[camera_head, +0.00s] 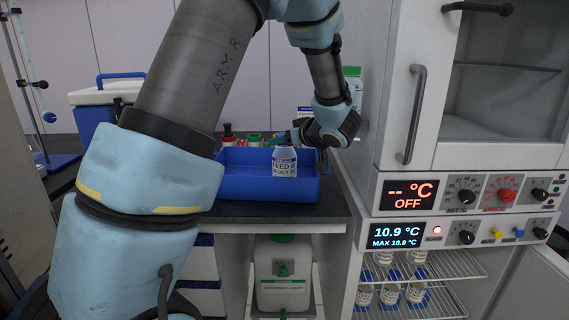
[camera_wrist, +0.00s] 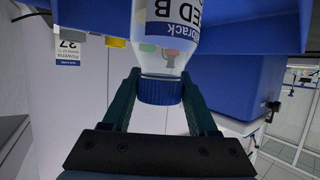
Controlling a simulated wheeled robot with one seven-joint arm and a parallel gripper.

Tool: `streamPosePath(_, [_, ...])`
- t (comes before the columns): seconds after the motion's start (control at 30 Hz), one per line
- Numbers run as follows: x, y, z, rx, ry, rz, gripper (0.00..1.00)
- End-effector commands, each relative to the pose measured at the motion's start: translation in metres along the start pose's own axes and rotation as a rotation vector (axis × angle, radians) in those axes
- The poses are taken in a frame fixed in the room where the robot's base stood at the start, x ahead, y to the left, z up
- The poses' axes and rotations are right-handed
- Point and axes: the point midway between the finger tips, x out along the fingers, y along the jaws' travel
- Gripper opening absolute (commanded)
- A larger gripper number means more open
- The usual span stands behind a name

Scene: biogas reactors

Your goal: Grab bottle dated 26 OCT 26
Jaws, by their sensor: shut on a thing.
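A clear bottle (camera_head: 285,162) with a white label is over the blue tray (camera_head: 240,188) on the dark bench. Its label reads FEED B with a date ending in OCT 26; the first digits are too small to be sure of. My gripper (camera_head: 292,138) reaches it from the upper right. In the wrist view my gripper (camera_wrist: 160,92) is shut on the bottle's blue cap, one finger on each side. The bottle (camera_wrist: 165,35) appears upside down there. Whether its base touches the tray floor is hidden.
Bottles with red and green caps (camera_head: 254,139) stand behind the tray. A white cabinet (camera_head: 400,90) with a handle is close on the right. Below it, an open fridge compartment holds several bottles (camera_head: 389,295). A blue and white cooler box (camera_head: 95,110) stands at left.

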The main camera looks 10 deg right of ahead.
Motion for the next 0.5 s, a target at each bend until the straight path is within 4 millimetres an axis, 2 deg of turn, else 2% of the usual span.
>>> streamPosePath(0.03, [-0.0001, 0.0, 0.0, 0.0, 0.0, 0.0, 0.37])
streamPosePath(0.37, [-0.0001, 0.0, 0.0, 0.0, 0.0, 0.0, 0.0])
streamPosePath(0.5, [-0.0002, 0.0, 0.0, 0.0, 0.0, 0.0, 0.0])
